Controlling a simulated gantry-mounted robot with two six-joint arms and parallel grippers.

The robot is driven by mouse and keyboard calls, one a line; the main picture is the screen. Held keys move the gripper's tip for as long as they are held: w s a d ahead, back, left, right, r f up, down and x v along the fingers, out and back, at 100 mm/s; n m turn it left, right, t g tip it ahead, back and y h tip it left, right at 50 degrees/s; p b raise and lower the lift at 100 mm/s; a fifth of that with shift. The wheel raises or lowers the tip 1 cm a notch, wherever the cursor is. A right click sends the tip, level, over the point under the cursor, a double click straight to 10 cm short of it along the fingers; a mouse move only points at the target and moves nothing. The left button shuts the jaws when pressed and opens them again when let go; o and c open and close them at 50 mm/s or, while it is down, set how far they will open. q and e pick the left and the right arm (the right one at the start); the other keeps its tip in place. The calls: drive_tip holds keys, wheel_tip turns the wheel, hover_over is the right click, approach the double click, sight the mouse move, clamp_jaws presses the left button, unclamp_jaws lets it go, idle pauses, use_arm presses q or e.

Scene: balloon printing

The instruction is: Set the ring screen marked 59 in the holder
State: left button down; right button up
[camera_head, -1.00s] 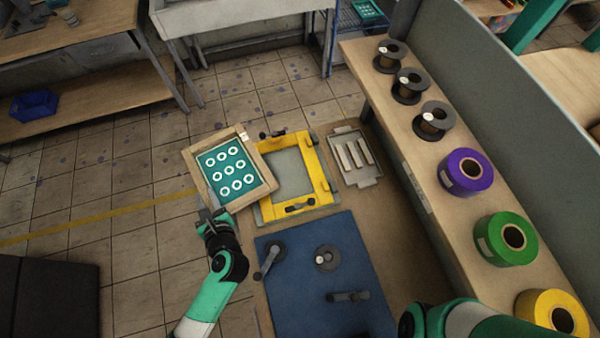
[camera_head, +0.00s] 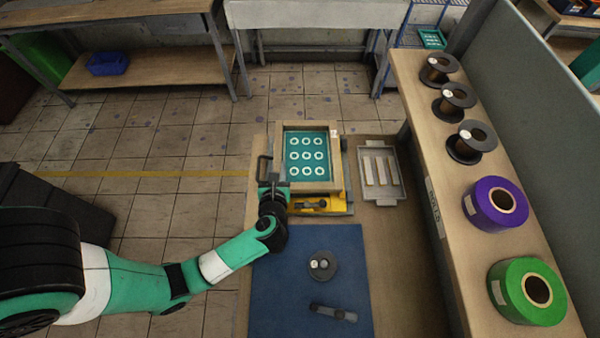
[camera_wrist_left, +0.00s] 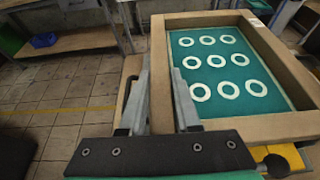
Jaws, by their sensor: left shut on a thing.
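The ring screen (camera_head: 337,165) is a wooden frame with a teal mesh bearing rows of white rings. A small white tag sits at its upper right corner, with its number too small to read. My left gripper (camera_head: 275,178) is shut on the screen's left side; in the left wrist view its fingers (camera_wrist_left: 160,100) are close along that frame edge. The screen lies squared over the yellow holder (camera_head: 338,208), covering most of it. A dark clamp (camera_head: 311,205) shows at the holder's near edge. I cannot tell whether the screen touches the holder. My right gripper is not in view.
A grey tray (camera_head: 394,184) with pale bars stands right of the holder. A blue mat (camera_head: 285,290) in front carries a grey disc (camera_head: 322,265) and a dark bar-shaped tool (camera_head: 333,313). A shelf (camera_head: 420,110) with several spools runs along the right.

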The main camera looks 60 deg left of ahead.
use_arm(q)
wheel_tip(320, 180, down, 7)
drive_tip(key=shift+b, duration=1.1)
drive_tip(key=shift+r, duration=0.1)
drive_tip(key=shift+f+b, duration=0.35)
drive_tip(key=shift+f, duration=0.15)
drive_tip(key=c, duration=0.6)
unclamp_jaws()
